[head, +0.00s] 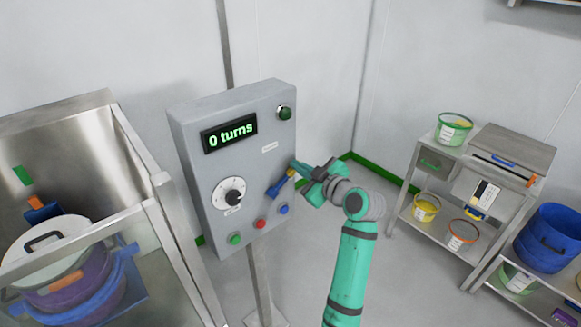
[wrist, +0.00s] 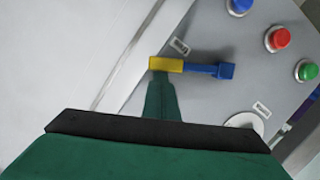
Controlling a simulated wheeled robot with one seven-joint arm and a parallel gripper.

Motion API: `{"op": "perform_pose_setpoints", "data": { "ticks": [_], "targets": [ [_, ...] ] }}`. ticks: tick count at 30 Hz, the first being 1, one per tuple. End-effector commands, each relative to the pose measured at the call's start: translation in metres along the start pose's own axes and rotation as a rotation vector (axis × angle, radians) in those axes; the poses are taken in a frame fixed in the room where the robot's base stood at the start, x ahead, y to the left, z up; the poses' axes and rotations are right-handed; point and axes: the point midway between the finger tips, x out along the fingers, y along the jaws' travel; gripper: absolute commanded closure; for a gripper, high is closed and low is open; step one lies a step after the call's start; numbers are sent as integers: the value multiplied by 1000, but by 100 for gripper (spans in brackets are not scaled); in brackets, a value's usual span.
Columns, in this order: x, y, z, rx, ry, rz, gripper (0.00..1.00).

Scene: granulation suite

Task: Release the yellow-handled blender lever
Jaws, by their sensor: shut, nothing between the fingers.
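The blender lever (wrist: 205,69) has a blue arm and a yellow handle (wrist: 166,64). It is mounted on the front of the grey control panel (head: 188,150), at the lower right; the lever also shows in the head view (head: 276,188). My gripper (head: 297,168) is at the panel's right side, close to the yellow handle. In the wrist view a green finger (wrist: 160,92) reaches up to the handle's lower edge. The fingers are shut with nothing between them. I cannot tell whether they touch the handle.
The panel has a "0 turns" display (head: 229,133), a dial (head: 232,195), and green (head: 235,239), red (head: 261,223) and blue (head: 283,209) buttons. A steel sink-like enclosure (head: 140,150) stands at left. A shelf (head: 430,165) with tubs stands at right. Floor between is clear.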

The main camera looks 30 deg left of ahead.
Motion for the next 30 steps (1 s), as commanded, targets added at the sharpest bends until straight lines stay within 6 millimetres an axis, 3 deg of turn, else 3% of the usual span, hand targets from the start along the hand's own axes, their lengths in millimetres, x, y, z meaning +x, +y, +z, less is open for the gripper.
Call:
{"op": "perform_pose_setpoints", "data": {
  "ticks": [14,22,30],
  "targets": [
    [0,-1,4,6,-11,-2,100],
    [-6,2,-38,-4,-1,-1,100],
    [-64,2,-36,0,-2,2,100]
  ]
}}
